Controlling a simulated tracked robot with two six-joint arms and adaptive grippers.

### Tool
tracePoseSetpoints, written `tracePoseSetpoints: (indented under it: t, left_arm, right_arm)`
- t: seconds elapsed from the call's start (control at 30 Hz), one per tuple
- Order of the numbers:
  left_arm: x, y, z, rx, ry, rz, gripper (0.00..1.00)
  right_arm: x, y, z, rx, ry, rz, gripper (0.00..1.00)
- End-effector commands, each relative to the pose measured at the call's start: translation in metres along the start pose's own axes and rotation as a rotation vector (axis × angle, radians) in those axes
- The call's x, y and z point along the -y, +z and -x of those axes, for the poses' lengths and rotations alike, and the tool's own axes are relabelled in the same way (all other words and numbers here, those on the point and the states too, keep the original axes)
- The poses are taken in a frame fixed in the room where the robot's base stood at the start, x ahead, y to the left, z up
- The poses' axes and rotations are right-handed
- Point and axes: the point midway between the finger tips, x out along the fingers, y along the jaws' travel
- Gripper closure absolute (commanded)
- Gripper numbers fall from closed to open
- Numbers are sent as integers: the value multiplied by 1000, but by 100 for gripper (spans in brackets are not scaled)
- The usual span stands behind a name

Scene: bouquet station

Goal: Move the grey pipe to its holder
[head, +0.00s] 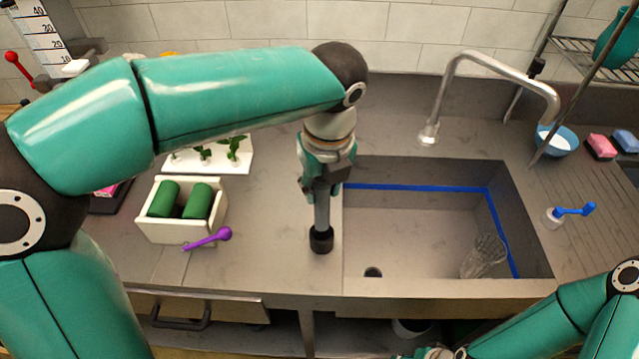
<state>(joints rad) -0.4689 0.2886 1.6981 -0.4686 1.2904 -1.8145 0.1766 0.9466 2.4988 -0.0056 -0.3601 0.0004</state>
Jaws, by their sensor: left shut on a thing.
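The grey pipe (321,212) hangs upright below my left gripper (322,187), which is shut on its upper part. The pipe stands over the counter, just left of the sink. Its lower end meets a short, dark round piece (321,240) that looks like a holder on the counter. I cannot tell whether the pipe sits inside it or just above it. My right arm comes in at the lower right, and only a bit of its gripper (436,353) shows at the bottom edge; its fingers cannot be made out.
The sink (415,240) with a clear glass (484,256) is to the right. A tap (452,75), blue bowl (557,142) and sponges (601,146) are farther right.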

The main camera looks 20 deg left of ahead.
Motion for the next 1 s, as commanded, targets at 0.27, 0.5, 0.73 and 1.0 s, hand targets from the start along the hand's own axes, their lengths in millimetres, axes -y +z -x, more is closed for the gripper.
tracePoseSetpoints:
  t: [0.27,0.5,0.73,1.0]
  left_arm:
    - [0,-1,-6,0,0,0,100]
    - [0,-2,-13,0,0,0,100]
    - [0,-2,-16,0,0,0,100]
    - [0,-2,-16,0,0,0,55]
  right_arm:
    - [-1,0,-4,0,0,0,60]
    - [-3,0,-7,0,0,0,60]
    - [-3,0,-9,0,0,0,60]
    - [-3,0,-8,0,0,0,60]
